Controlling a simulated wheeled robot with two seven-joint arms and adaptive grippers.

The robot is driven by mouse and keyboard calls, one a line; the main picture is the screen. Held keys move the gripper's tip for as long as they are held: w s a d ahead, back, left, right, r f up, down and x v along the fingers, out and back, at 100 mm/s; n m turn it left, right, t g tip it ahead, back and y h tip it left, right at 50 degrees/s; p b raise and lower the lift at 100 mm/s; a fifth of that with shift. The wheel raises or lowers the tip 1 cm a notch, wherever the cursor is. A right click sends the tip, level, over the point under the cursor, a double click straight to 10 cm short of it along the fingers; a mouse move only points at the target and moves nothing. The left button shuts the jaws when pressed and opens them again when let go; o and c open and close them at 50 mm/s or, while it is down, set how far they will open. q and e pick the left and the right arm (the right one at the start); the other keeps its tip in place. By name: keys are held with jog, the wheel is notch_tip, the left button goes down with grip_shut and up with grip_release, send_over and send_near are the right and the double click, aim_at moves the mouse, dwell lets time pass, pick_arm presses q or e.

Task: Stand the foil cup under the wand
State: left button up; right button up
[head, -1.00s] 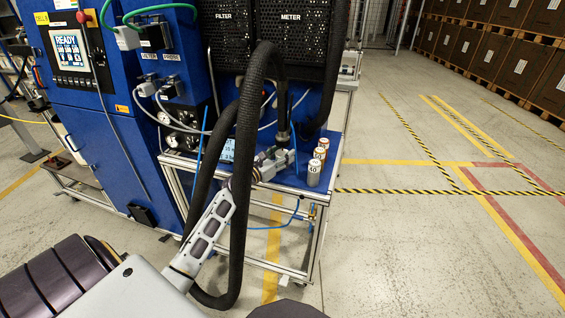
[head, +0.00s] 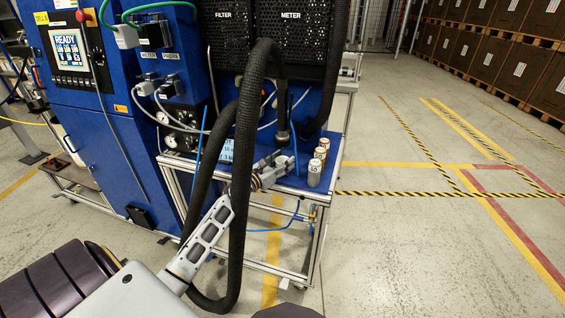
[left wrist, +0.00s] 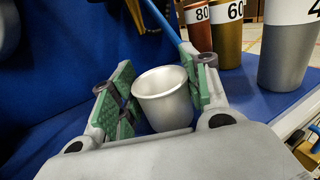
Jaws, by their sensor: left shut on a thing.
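The silver foil cup (left wrist: 162,98) stands roughly upright between the green-padded fingers of my left gripper (left wrist: 160,85) in the left wrist view. The gripper is shut on it. In the head view my left gripper (head: 274,166) is over the blue bench top, near the lower end of the wand (head: 283,136), which hangs from the thick black hose. The cup is too small and covered there to make out clearly. I cannot tell whether it touches the bench or lies directly below the wand. My right gripper is not in view.
Several numbered cylinders stand right of the gripper: a silver one (head: 314,174), a gold one (left wrist: 227,38) and a copper one (left wrist: 198,25). Thin blue rods rise near the wand. The black hose (head: 241,190) loops in front of the bench, close to my left arm.

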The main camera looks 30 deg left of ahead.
pick_arm(q)
jog(key=shift+f, duration=0.1)
jog(key=o, duration=0.9)
jog(key=shift+o, duration=0.2)
jog(key=s+a, duration=0.1)
jog(key=s, duration=1.1)
jog(key=shift+a, duration=0.4)
dwell(0.4)
